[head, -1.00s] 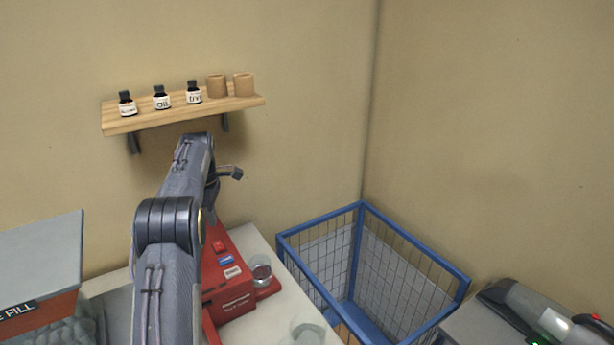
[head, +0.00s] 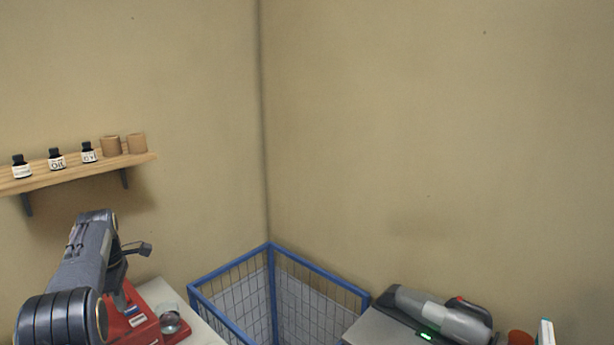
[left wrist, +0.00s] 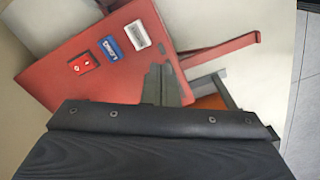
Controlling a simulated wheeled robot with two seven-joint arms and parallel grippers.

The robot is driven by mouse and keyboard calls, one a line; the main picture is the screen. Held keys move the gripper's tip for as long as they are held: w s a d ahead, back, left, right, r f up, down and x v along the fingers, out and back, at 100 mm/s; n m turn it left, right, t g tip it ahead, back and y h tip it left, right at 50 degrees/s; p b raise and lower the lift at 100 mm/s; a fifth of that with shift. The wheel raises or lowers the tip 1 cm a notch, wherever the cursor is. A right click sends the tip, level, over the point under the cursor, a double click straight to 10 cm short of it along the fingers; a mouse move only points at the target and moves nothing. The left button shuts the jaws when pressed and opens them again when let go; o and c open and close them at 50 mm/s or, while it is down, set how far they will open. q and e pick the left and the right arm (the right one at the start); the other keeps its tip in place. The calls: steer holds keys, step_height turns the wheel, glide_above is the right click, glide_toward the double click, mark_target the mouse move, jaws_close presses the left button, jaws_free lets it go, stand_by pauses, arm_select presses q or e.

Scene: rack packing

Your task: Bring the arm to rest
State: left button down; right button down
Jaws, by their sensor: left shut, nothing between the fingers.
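My left arm (head: 85,250) comes in from the lower left of the head view, bent at the elbow, with its forearm raised below the wall shelf. My left gripper (left wrist: 163,85) is shut and empty; in the left wrist view its grey fingers are over the red machine (left wrist: 95,60). In the head view the gripper is mostly hidden behind the arm, close to the red machine (head: 137,318). I cannot tell whether they touch. The right gripper is not in view.
A wooden shelf (head: 75,172) with small bottles and two brown cups hangs on the wall. A blue wire basket (head: 235,262) fills the corner. A grey handheld vacuum (head: 435,312) lies on the right-hand surface.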

arm_select(q)
steer(key=s+d+r+m+t+h+b, duration=0.1)
steer(key=s+d+r+m+t+h, duration=0.1)
steer(key=s+d+r+m, duration=0.45)
steer(key=s+d+r+m+t+h+b, duration=0.15)
steer(key=s+d+m, duration=0.25)
steer(key=s+d, duration=0.5)
steer(key=s+d+f+m+t+b, duration=0.1)
steer(key=s+d+f+m, duration=0.3)
steer(key=s, duration=0.5)
steer(key=s+d+f+m+t+b, duration=0.1)
steer(key=s+d+f+m, duration=0.4)
steer(key=s+d, duration=0.3)
steer(key=shift+s+d+f+m, duration=0.15)
steer(key=shift+s+f+m, duration=0.25)
steer(key=shift+s, duration=0.35)
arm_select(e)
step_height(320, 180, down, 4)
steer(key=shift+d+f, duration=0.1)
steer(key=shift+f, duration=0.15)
arm_select(q)
steer(key=shift+r, duration=0.1)
